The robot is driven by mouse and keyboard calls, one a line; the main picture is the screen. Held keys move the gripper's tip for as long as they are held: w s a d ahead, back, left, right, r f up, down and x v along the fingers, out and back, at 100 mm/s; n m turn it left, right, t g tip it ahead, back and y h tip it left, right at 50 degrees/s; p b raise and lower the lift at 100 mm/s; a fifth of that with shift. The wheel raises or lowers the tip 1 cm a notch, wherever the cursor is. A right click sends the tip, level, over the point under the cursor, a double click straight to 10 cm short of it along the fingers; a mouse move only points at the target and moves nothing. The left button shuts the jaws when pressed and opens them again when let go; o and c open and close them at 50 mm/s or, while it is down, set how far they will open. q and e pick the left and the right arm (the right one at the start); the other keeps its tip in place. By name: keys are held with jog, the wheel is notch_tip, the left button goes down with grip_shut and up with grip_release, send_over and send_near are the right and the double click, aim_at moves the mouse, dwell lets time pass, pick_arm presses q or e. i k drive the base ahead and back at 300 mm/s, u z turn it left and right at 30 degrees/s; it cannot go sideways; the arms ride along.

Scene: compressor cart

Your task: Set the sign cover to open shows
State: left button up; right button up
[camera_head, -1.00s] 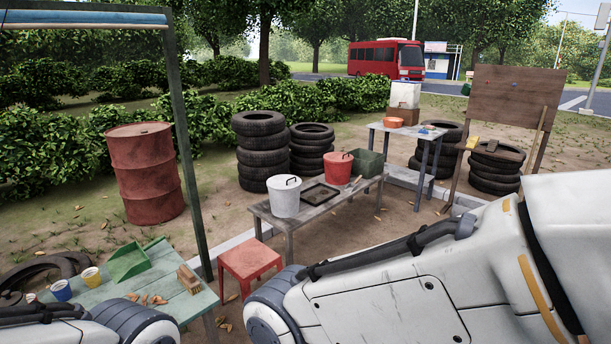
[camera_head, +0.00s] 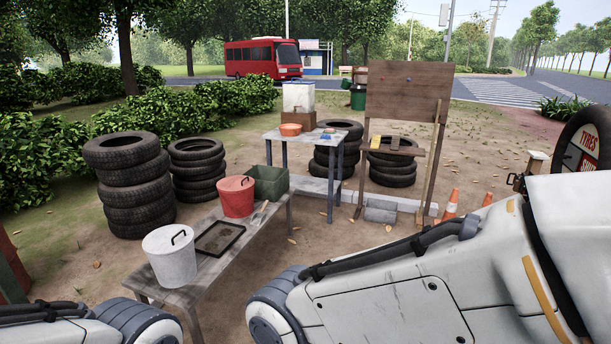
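A round sign set in a black tyre (camera_head: 585,150) stands at the right edge, cut off by the frame. Its pale face has dark and red lettering that reads something like "TIRES". I cannot make out a sign cover or the word "open" on it. My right arm fills the lower right and my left arm shows at the bottom left. Neither gripper is in the picture, so I cannot see what they hold.
A grey bench (camera_head: 200,285) carries a white bucket (camera_head: 170,258), a red bucket (camera_head: 236,198) and a green bin (camera_head: 268,183). A wooden board (camera_head: 409,92) stands behind. Orange cones (camera_head: 451,203) stand before the sign. Tyre stacks (camera_head: 135,190) are at left.

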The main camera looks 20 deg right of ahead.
aim_at(572, 155)
jog(key=z, duration=0.85)
jog(key=i, duration=1.3)
jog(key=z, duration=1.2)
jog(key=i, duration=0.7)
jog(key=z, duration=0.15)
jog(key=k, duration=0.6)
jog(key=u, duration=0.9)
jog(key=i, duration=0.7)
jog(key=u, duration=0.55)
jog(key=i, duration=1.4)
jog(key=z, duration=1.2)
jog(key=i, duration=0.45)
jog(key=z, duration=0.55)
